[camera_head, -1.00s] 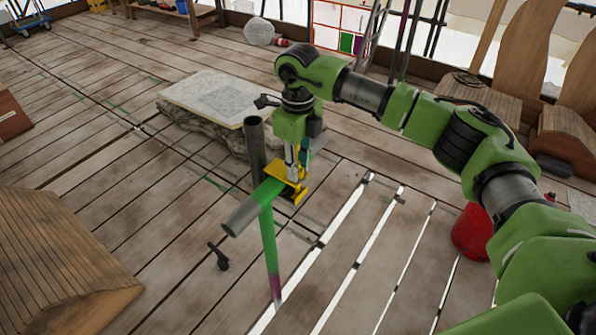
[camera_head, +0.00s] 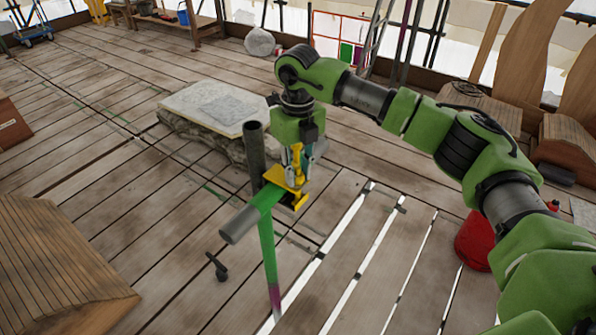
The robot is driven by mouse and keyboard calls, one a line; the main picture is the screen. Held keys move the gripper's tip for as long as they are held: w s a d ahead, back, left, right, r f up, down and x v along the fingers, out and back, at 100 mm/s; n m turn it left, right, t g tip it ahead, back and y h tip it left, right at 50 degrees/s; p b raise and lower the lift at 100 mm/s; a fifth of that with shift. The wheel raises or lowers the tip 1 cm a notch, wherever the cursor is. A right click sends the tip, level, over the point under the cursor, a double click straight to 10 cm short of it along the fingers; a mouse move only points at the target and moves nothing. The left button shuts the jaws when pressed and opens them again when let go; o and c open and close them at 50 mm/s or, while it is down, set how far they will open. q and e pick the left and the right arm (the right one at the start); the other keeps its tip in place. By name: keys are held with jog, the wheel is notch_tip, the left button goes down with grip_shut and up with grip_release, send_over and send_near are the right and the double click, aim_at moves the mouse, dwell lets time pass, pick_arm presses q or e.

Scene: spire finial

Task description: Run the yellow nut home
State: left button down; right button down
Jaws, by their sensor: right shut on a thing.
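A yellow clamp (camera_head: 281,177) sits where an upright pole and a short horizontal tube (camera_head: 244,222) cross. My right gripper (camera_head: 298,170) points straight down onto the clamp's right side. Its fingers are shut around a small yellow piece between them, which looks like the yellow nut (camera_head: 297,157). The fingers hide most of the nut, and how far it sits down its thread cannot be seen. My left gripper is out of view.
A pale stone slab (camera_head: 213,105) lies behind the pole. A small dark caster-like piece (camera_head: 218,268) lies on the planks at front left. A wooden ramp-like block (camera_head: 50,270) fills the lower left. A red bucket (camera_head: 474,241) stands at right, and deck gaps run between.

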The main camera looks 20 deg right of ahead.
jog(key=shift+w+r, duration=0.1)
jog(key=c, duration=1.8)
grip_release()
notch_tip(320, 180, up, 12)
jog(key=shift+f, duration=0.1)
